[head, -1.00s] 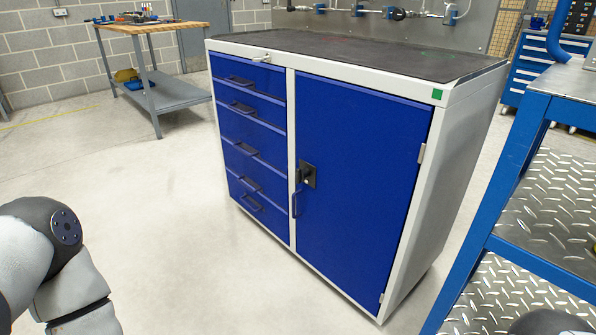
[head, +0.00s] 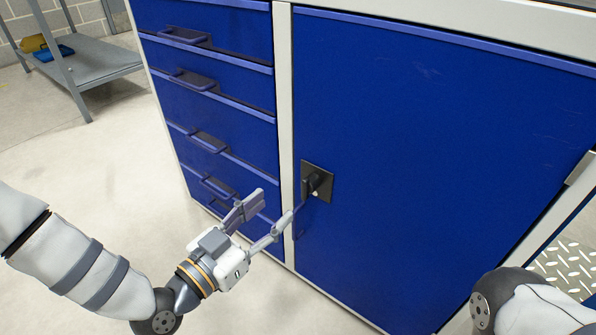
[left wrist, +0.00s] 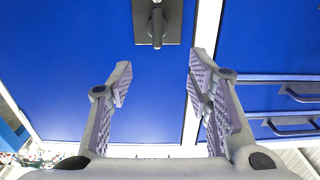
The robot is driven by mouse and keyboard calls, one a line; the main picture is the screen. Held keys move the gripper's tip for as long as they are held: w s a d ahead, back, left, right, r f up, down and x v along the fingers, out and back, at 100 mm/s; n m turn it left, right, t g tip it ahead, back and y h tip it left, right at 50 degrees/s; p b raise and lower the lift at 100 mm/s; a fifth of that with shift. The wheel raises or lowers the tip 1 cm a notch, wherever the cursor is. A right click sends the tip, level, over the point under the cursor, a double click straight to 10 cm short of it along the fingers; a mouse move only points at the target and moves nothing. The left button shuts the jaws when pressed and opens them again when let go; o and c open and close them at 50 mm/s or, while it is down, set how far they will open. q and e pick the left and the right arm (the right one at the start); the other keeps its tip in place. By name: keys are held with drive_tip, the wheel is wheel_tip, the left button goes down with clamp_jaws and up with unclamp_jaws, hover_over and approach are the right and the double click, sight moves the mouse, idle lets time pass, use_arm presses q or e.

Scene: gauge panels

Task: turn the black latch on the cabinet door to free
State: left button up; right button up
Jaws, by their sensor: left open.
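The black latch (head: 313,184) sits on a dark square plate at the left edge of the blue cabinet door (head: 420,150). In the left wrist view the latch (left wrist: 157,25) is at the top centre, its lever pointing down in the picture. My left gripper (head: 268,212) is open and empty, below and left of the latch in the head view, apart from it. Its two fingers (left wrist: 160,72) are spread in the left wrist view, with the latch beyond the gap between their tips. My right gripper is out of view; only part of that arm shows at lower right.
Blue drawers (head: 205,90) with protruding pulls stand left of the door, past a pale upright strip (head: 284,100). A grey-shelved bench (head: 90,65) is at the far left. A hinge (head: 580,167) is on the door's right edge. The floor before the drawers is clear.

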sight(303, 185)
use_arm(q)
drive_tip(key=b+x, duration=0.3)
drive_tip(key=x, duration=0.7)
drive_tip(key=shift+d+f, duration=0.1)
drive_tip(key=shift+d, duration=0.25)
drive_tip(key=shift+w+d, duration=0.1)
drive_tip(key=shift+w, duration=0.15)
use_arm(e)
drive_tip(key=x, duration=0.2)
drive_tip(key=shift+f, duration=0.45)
use_arm(q)
drive_tip(key=shift+c, duration=0.6)
drive_tip(key=c, duration=0.9)
clamp_jaws()
